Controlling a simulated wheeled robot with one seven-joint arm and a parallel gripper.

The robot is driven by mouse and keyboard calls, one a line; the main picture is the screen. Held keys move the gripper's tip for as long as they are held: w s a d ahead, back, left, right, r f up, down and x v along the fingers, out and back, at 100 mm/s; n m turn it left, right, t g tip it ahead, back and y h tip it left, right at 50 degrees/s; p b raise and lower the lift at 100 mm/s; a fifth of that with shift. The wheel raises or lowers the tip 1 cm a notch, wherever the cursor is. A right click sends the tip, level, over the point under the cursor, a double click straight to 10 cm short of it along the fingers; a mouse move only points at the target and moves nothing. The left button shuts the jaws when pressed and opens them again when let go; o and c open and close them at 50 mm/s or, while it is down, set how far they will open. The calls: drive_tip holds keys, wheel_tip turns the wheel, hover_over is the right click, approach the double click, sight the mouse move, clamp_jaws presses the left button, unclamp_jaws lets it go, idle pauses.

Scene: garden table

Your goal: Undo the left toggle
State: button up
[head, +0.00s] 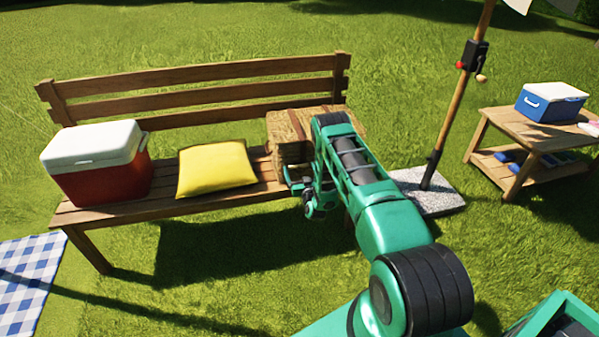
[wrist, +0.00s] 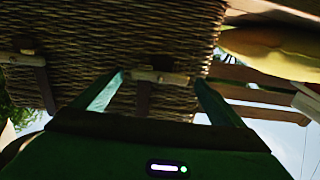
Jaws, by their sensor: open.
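A wicker basket (head: 290,125) with brown straps sits at the right end of the bench, partly hidden by my arm. The wrist view looks upside down, with sky at the bottom; the basket's woven side (wrist: 100,45) fills its upper part. One pale toggle (wrist: 160,77) lies crosswise over a dark strap, on the side nearer the yellow cushion. A second toggle (wrist: 22,87) and strap show at the picture's left. My gripper (wrist: 161,80) is open, its fingertips on either side of the first toggle; contact cannot be told. In the head view my gripper (head: 298,186) is at the basket's front.
A yellow cushion (head: 215,168) and a red cooler with a white lid (head: 100,165) share the wooden bench (head: 165,203). A parasol pole (head: 450,118) with a crank stands right of my arm. A side table (head: 500,128) holds a blue cooler (head: 545,108).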

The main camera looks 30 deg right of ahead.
drive_tip(key=shift+w, duration=0.1)
drive_tip(key=shift+c, duration=0.7)
drive_tip(key=c, duration=0.9)
drive_tip(key=shift+n, duration=0.4)
drive_tip(key=n, duration=0.3)
drive_tip(key=shift+a+n, duration=0.1)
drive_tip(key=shift+n, duration=0.3)
drive_tip(key=n, duration=0.4)
drive_tip(key=shift+a+f+n, duration=0.1)
drive_tip(key=shift+a+n, duration=0.05)
drive_tip(key=shift+n, duration=0.15)
drive_tip(key=n, duration=0.4)
drive_tip(key=shift+a+f, duration=0.1)
drive_tip(key=n, duration=0.4)
drive_tip(key=shift+f+n, duration=0.1)
drive_tip(key=shift+n, duration=0.2)
drive_tip(key=shift+a, duration=0.1)
